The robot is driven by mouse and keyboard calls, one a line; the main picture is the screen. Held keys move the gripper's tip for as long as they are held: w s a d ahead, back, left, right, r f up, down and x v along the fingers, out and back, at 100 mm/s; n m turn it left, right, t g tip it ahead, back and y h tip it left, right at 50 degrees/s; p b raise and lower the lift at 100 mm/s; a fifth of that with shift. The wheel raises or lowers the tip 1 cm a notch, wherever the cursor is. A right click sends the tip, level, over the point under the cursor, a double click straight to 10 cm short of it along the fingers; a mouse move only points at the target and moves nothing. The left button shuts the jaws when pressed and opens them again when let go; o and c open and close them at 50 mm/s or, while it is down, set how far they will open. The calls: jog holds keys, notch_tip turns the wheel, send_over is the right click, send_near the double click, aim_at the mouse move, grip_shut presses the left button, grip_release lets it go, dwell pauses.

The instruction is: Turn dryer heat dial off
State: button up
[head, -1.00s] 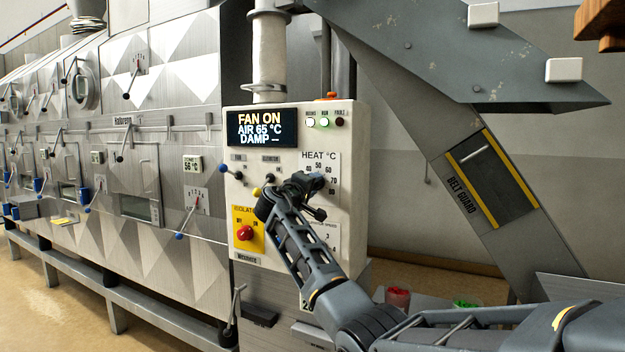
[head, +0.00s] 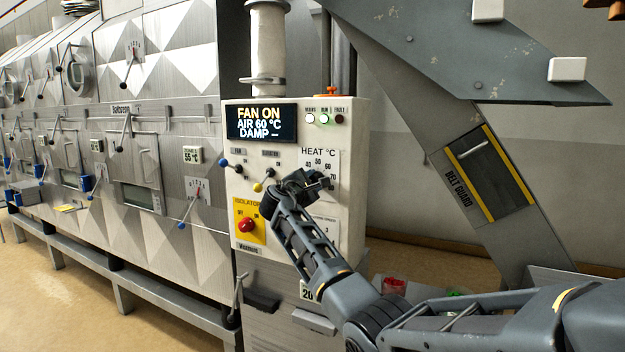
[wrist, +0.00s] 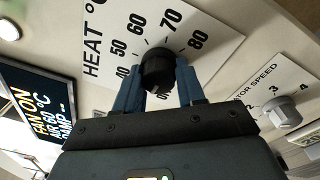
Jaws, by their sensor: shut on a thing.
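The heat dial (wrist: 158,70) is a black round knob on the white HEAT °C plate (wrist: 98,20), with marks from 40 to 80 around it. My gripper (wrist: 161,84) is shut on the dial, one blue-grey finger on each side. The dial's pointer is not clear, and lettering below it is partly covered by my gripper. In the head view my gripper (head: 318,184) is at the heat plate (head: 320,155) and hides the dial. The display (head: 261,122) reads FAN ON, AIR 60 °C, DAMP.
Left of my gripper are a blue-tipped lever (head: 233,167), a yellow-tipped lever (head: 264,181) and a red isolator knob (head: 246,225). A rotor speed knob (wrist: 284,112) sits close beside my gripper. A grey belt guard (head: 490,173) stands to the right.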

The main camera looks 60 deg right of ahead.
jog(key=n, duration=0.7)
jog(key=shift+f+y, duration=0.1)
jog(key=shift+y, duration=0.2)
dwell(0.4)
jog(key=o, duration=1)
jog(key=shift+o, duration=0.2)
jog(key=s+a+b, duration=0.1)
jog(key=a, duration=0.6)
jog(key=shift+a, duration=0.35)
jog(key=shift+s, duration=0.1)
